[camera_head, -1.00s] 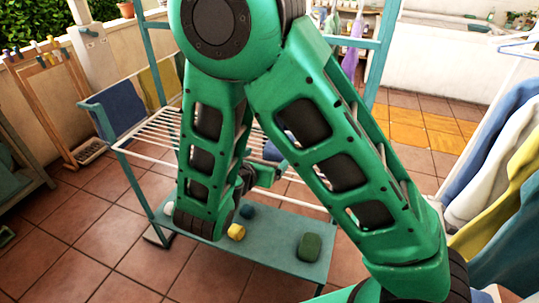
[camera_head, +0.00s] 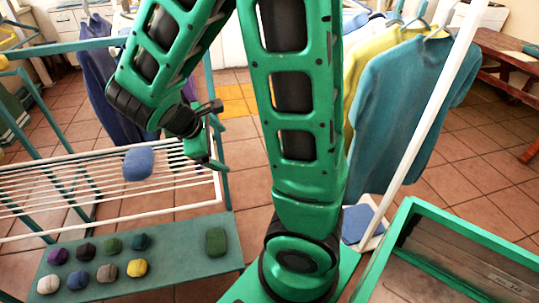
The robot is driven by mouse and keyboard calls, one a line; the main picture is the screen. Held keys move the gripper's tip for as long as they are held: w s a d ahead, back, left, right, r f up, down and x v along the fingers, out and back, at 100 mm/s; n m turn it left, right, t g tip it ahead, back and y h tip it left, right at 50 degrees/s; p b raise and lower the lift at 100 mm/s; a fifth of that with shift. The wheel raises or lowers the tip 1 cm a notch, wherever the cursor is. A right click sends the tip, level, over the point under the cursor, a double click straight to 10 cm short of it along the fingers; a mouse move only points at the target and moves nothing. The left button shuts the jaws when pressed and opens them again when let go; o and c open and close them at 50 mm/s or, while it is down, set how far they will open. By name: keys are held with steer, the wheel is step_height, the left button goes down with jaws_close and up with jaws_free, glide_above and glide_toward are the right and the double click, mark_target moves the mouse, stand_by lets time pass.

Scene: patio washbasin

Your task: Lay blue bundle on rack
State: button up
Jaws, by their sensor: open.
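The blue bundle (camera_head: 138,164) is a soft, rounded block. It appears to lie on the white bars of the rack (camera_head: 60,187), toward the rack's right part. My gripper (camera_head: 212,136) is open and empty. It is at the right end of the rack, to the right of the bundle and apart from it. Nothing shows between its fingers. My arm hides part of the floor and wall behind.
Below the rack, a teal shelf (camera_head: 185,262) carries several small coloured bundles, including a yellow one (camera_head: 137,268), and a larger green block (camera_head: 215,241). Hanging shirts (camera_head: 400,100) and a white pole stand at right. A green-rimmed basin (camera_head: 455,238) is at lower right.

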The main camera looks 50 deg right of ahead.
steer(key=s+r+m+y, duration=0.2)
steer(key=s+m+y, duration=0.1)
steer(key=s+m, duration=0.4)
steer(key=s+d+r+m+g+y, duration=0.1)
steer(key=s+r+m+y, duration=0.2)
steer(key=s+m, duration=0.5)
steer(key=s+y, duration=0.1)
steer(key=s, duration=0.2)
steer(key=shift+d+r, duration=0.2)
steer(key=shift+r, duration=0.1)
